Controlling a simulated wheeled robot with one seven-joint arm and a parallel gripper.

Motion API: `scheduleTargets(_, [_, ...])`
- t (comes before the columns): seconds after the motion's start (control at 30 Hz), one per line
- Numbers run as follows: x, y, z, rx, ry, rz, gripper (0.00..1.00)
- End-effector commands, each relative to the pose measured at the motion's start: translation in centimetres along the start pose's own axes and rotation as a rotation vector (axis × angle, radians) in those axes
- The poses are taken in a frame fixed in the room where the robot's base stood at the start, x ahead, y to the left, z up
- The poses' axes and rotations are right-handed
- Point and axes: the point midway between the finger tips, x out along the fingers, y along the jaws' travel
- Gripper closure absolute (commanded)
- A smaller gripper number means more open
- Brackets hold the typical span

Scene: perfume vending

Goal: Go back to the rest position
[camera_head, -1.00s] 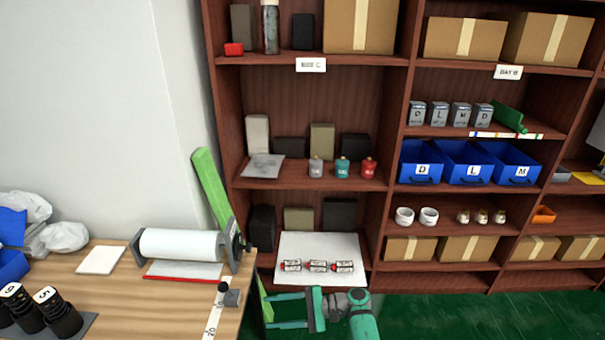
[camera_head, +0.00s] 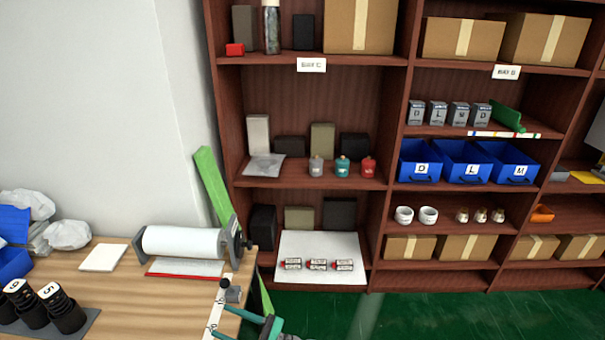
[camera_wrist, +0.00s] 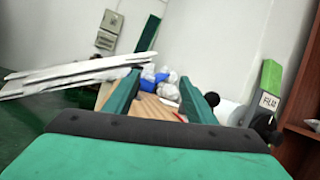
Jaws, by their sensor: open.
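My gripper (camera_head: 247,322) is at the bottom edge of the head view, low beside the right end of the wooden table (camera_head: 130,297). Only part of it shows there. In the wrist view its two green fingers (camera_wrist: 160,98) stand wide apart with nothing between them. The table top, white bags and a blue thing show beyond the fingers.
The shelf unit (camera_head: 396,160) stands behind, holding bottles, boxes and blue bins (camera_head: 468,162). Three small cylinders (camera_head: 317,265) lie on a white sheet on a low shelf. A white roll (camera_head: 182,243) lies on the table. Green floor (camera_head: 440,315) is clear at the right.

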Motion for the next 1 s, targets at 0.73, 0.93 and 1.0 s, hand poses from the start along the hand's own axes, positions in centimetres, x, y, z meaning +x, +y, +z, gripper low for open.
scheduleTargets(0.73, [-3.7, 12.3, 5.8, 1.115, -0.635, -0.557, 0.49])
scheduleTargets(0.93, [-8.1, 15.9, 7.5, 1.400, -0.835, -0.666, 0.49])
scheduleTargets(1.0, [-9.7, 17.2, 8.1, 1.494, -0.909, -0.701, 0.49])
